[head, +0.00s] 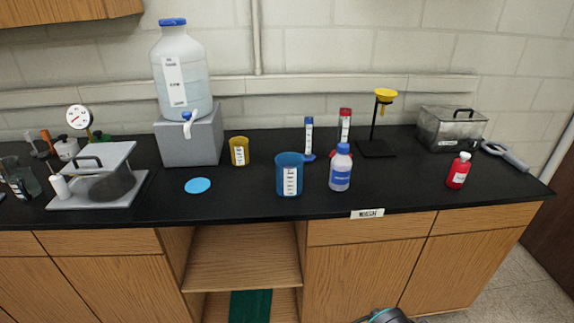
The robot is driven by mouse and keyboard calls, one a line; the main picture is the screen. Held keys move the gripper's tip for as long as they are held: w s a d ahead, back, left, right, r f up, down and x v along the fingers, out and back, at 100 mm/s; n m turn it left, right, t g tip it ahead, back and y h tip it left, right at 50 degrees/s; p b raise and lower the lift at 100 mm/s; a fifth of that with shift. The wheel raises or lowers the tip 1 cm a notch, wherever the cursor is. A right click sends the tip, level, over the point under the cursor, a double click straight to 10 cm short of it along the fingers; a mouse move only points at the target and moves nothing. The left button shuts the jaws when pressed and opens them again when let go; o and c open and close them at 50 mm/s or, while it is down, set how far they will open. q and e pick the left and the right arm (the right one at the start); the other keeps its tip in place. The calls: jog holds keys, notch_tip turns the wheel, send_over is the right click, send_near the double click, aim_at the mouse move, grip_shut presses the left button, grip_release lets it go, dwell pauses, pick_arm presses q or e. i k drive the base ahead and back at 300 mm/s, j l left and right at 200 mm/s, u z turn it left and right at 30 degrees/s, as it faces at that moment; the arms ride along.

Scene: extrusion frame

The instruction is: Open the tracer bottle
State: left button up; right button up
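A red bottle (458,171) with a white cap stands upright on the black bench top at the right, cap on. A clear bottle (340,170) with a blue cap and blue label stands upright near the middle, cap on. The labels are too small to read, so I cannot tell for certain which is the tracer bottle. Neither of my grippers shows in the head view. Only a grey and teal piece of my own body shows at the bottom edge, with no fingers visible.
A blue beaker (289,176) stands left of the blue-capped bottle. A yellow funnel stand (376,149) and a metal box (450,129) stand behind. The bench top between the two bottles is clear.

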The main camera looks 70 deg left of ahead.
aim_at(341, 164)
jog(key=u, duration=1.9)
